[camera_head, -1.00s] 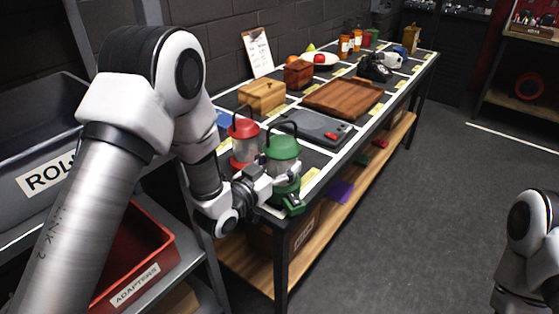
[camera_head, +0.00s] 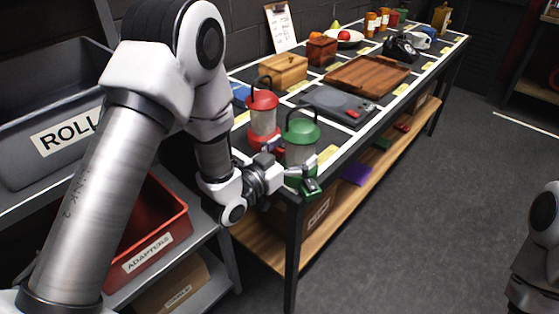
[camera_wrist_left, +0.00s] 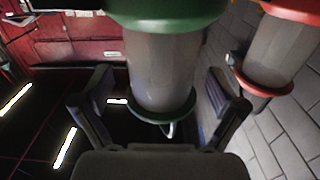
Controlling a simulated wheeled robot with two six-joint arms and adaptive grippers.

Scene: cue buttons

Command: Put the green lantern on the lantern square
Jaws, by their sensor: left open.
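The green lantern (camera_head: 301,132), with a green cap, clear body and dark handle, stands upright at the near end of the long bench. It also shows between my fingers in the left wrist view (camera_wrist_left: 163,70). My left gripper (camera_head: 297,173) is open, its fingers on either side of the lantern's lower part; whether they touch it I cannot tell. The red lantern (camera_head: 263,115) stands just left of the green one, and shows at the right in the wrist view (camera_wrist_left: 275,50). Which marked square is the lantern square I cannot read. My right gripper is out of view.
The bench holds a grey flat device (camera_head: 338,104), a wooden tray (camera_head: 367,76), a wooden box (camera_head: 282,71) and a black telephone (camera_head: 400,47). White lines and yellow labels divide its top. A shelf with grey and red bins stands left. Open floor lies right.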

